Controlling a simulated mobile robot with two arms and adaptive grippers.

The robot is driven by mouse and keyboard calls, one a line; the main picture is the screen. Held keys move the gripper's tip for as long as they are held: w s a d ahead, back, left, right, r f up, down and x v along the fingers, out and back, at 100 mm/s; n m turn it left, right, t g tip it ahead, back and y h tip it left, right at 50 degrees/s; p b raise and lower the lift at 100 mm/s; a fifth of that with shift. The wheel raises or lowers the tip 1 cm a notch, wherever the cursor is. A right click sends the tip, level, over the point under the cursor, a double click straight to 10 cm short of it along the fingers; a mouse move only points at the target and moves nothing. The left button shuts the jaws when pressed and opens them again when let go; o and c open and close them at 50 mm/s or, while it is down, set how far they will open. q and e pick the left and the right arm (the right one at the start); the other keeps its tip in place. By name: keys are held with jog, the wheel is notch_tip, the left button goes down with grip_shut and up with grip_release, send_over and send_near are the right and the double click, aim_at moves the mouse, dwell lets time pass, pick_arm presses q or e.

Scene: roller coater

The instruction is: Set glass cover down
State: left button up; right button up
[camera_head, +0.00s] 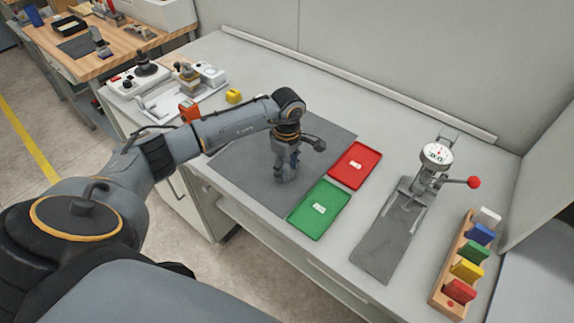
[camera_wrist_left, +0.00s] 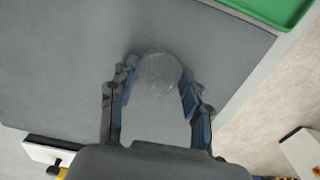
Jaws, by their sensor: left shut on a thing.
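The glass cover (camera_wrist_left: 160,75) is a clear, round piece, faint against the grey mat. My left gripper (camera_wrist_left: 158,85) is shut on it, with one finger on each side of it in the left wrist view. In the head view my left gripper (camera_head: 286,176) points down over the dark grey mat (camera_head: 235,165), left of the green tray. The glass cover is hard to make out there. I cannot tell whether it touches the mat. My right gripper is not in view.
A green tray (camera_head: 308,224) and a red tray (camera_head: 343,178) lie right of the mat. A yellow item (camera_head: 234,96) lies behind my arm. Part of the mat is bare.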

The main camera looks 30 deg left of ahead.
aim_at(287, 165)
pick_arm(q)
jog(key=shift+f, duration=0.15)
jog(key=o, duration=1.1)
jog(key=shift+o, duration=0.2)
notch_tip(287, 165, up, 11)
jog(key=b, duration=0.4)
jog(key=shift+r, duration=0.7)
